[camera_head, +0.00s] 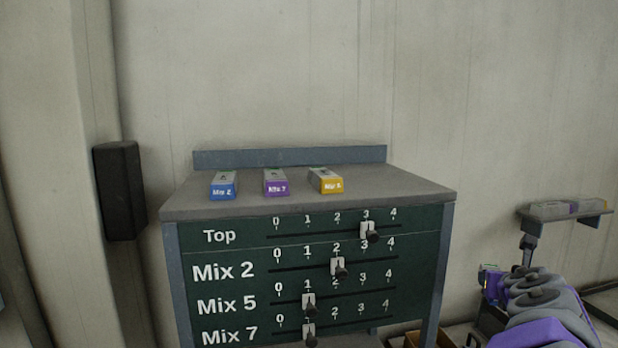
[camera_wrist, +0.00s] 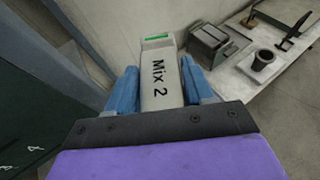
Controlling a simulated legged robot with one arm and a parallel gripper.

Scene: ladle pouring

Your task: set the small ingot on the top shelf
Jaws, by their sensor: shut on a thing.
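My gripper (camera_wrist: 160,72) is shut on a small grey ingot (camera_wrist: 161,98) marked "Mix 2", with a green patch at its far end, between two blue fingers in the wrist view. In the head view my arm is at the lower right, and what the gripper holds there is too small to make out. My gripper is low and left of this shelf in the picture. I cannot tell whether this is the top shelf.
A cabinet (camera_head: 425,195) bears blue "Mix 2" (camera_head: 223,190), purple "Mix 7" (camera_head: 276,188) and yellow "Mix 5" (camera_head: 331,186) labelled blocks. Its front has sliders. A black box (camera_head: 120,190) hangs left. The wrist view shows a bench (camera_wrist: 285,62) with a dark cup (camera_wrist: 263,60).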

